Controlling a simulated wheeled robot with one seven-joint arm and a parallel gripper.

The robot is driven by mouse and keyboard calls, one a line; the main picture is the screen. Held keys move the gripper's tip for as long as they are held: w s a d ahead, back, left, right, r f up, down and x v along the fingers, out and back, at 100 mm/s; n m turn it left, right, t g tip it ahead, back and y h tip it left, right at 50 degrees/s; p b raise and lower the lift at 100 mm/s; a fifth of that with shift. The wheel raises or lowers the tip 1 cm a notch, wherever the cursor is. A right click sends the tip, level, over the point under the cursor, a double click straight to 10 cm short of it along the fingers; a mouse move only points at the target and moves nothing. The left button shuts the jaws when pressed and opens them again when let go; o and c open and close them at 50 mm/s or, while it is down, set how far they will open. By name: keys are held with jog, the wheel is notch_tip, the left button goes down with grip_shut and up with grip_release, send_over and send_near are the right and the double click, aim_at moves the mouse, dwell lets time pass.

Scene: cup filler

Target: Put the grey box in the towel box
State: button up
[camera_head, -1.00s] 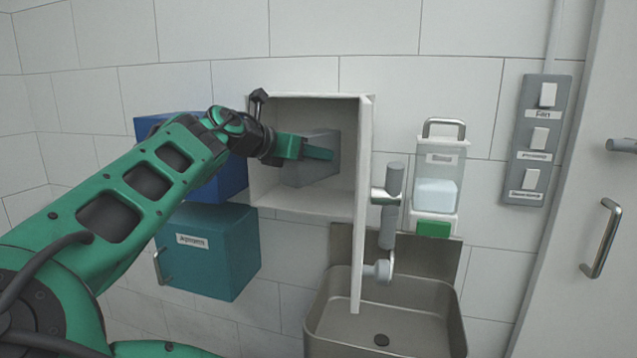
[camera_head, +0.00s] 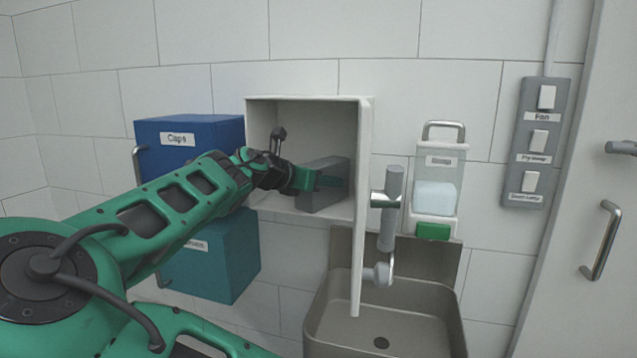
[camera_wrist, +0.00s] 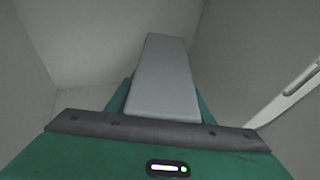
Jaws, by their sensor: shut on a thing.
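The grey box (camera_head: 323,184) is inside the open white wall box (camera_head: 257,118), low and toward its right side. I take this white box to be the towel box; no label shows on it. My gripper (camera_head: 318,180) reaches in from the left and is shut on the grey box. In the wrist view the grey box (camera_wrist: 165,78) lies between the green fingers, with the pale box walls around it. Whether the grey box touches the floor of the white box cannot be told. The white door (camera_head: 362,240) stands open at the right.
A blue box labelled Caps (camera_head: 190,135) and a teal box (camera_head: 222,262) hang at the left, partly behind my arm. A sink (camera_head: 390,318) with a tap (camera_head: 393,195) is below right. A dispenser (camera_head: 440,165) and a switch panel (camera_head: 540,140) are further right.

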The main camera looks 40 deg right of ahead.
jog(key=o, duration=1.2)
jog(key=v, duration=1.2)
jog(key=shift+r, duration=0.1)
